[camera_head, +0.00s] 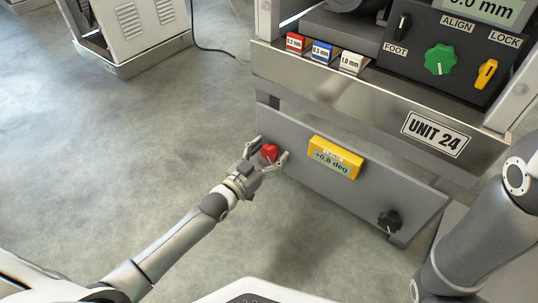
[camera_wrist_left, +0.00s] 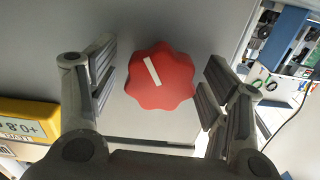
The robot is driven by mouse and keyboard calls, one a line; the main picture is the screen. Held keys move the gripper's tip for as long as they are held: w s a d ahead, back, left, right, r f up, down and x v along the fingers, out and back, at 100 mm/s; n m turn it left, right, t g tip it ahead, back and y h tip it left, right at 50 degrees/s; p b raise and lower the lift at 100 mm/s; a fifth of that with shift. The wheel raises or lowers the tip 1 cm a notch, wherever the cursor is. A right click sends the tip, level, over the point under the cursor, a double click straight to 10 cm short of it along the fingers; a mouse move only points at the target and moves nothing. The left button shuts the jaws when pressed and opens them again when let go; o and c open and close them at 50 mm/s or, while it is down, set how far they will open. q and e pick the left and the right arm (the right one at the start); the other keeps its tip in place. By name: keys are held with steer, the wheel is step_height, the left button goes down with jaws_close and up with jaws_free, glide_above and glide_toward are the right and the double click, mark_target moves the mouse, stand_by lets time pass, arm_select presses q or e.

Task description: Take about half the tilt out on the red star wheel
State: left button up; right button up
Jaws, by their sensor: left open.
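The red star wheel (camera_head: 268,152) is on the left end of the low grey panel (camera_head: 292,139). In the left wrist view the wheel (camera_wrist_left: 163,92) fills the middle, with a white pointer line leaning up and left. My left gripper (camera_head: 270,149) is open, one finger on each side of the wheel. In the wrist view a gap shows between the wheel and each finger (camera_wrist_left: 155,92). The yellow level display (camera_head: 336,158) on the panel reads +0.8 deg; part of it shows in the wrist view (camera_wrist_left: 27,121). My right gripper is out of view.
A black knob (camera_head: 389,221) is at the panel's right end. Above are the UNIT 24 ledge (camera_head: 375,103), gauge blocks (camera_head: 322,52), a green ALIGN knob (camera_head: 439,60), a yellow LOCK handle (camera_head: 485,74) and a FOOT switch (camera_head: 401,27). Open floor (camera_head: 130,150) lies left.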

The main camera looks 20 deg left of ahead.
arm_select(q)
steer(key=shift+c, duration=0.2)
steer(key=c, duration=1)
